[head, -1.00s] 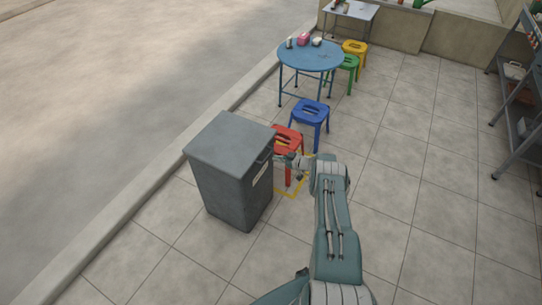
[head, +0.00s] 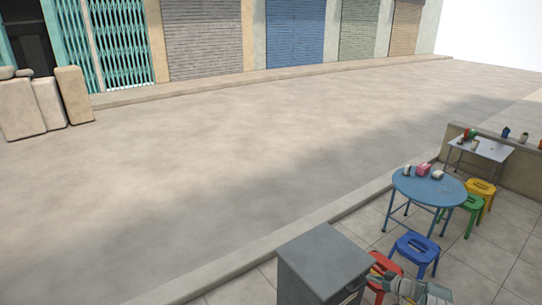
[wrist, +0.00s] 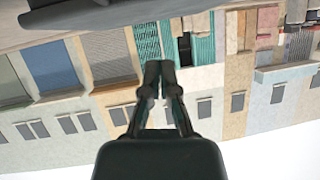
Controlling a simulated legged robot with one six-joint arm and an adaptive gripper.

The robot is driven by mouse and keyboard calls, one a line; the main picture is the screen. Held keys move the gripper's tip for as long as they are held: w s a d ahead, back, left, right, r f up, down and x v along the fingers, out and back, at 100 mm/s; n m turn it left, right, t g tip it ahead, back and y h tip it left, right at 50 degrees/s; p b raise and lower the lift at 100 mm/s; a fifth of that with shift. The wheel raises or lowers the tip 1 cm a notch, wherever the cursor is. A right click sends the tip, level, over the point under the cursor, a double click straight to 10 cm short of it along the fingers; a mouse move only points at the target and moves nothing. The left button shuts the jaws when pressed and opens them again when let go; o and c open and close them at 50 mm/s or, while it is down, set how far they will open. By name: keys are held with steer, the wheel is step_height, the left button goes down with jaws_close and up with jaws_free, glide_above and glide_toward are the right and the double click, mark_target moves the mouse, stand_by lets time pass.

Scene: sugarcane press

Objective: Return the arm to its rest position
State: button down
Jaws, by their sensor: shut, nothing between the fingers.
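In the wrist view my gripper (wrist: 159,68) is shut, with its fingertips together and nothing between them. The shop fronts behind it appear upside down. In the head view part of my arm shows at the lower right edge, just right of the grey bin (head: 322,262) and over the red stool (head: 382,264). The rest of the arm is out of frame. Whether the gripper touches the bin or stool cannot be told.
A blue round table (head: 428,187) stands at the right with small items on it. Blue (head: 415,250), green (head: 463,208) and yellow (head: 481,190) stools are near it. A metal table (head: 482,150) is behind. The road (head: 200,170) is clear.

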steer(key=w+a+r+g, duration=0.2)
steer(key=a+r, duration=0.2)
steer(key=r, duration=0.7)
steer(key=s+a+r+m+g+h, duration=0.1)
steer(key=s+a+r, duration=0.25)
steer(key=r, duration=0.45)
steer(key=s+a+r+g+h, duration=0.1)
steer(key=s+a+r, duration=0.3)
steer(key=r, duration=0.5)
steer(key=s+a+r+m+g+h, duration=0.1)
steer(key=s+a+r+g, duration=0.15)
steer(key=a+r, duration=0.45)
steer(key=s+a+r+m+h, duration=0.1)
steer(key=s+a+r, duration=0.2)
steer(key=s+r, duration=0.45)
steer(key=s+a+r+m+h, duration=0.1)
steer(key=s+a+r+h, duration=0.2)
steer(key=s, duration=0.7)
steer(key=s+m+t+h, duration=0.1)
steer(key=s+m+t, duration=0.1)
steer(key=s, duration=1.5)
steer(key=shift+s+f+m+h, duration=0.25)
steer(key=shift+m+h, duration=0.15)
steer(key=shift+m, duration=0.1)
